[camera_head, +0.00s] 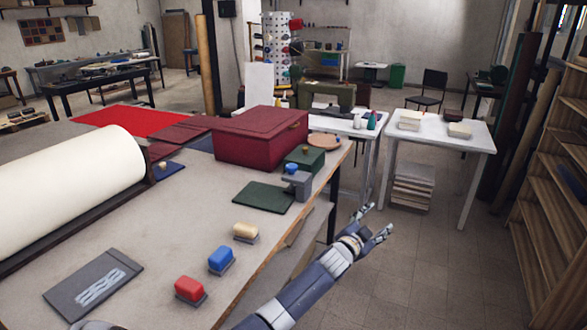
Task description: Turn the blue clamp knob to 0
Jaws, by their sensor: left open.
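A small blue knob (291,168) sits on top of a grey clamp (297,182) at the right edge of the worktable, beside a dark green mat. The knob is too small to read any marking or tell its angle. My right gripper is not in view.
The worktable (150,235) holds a dark red box (262,137), a green box (303,158), a large white roll (70,182), and red, blue and tan blocks near the front edge. A white table (440,128) stands right; floor between is clear.

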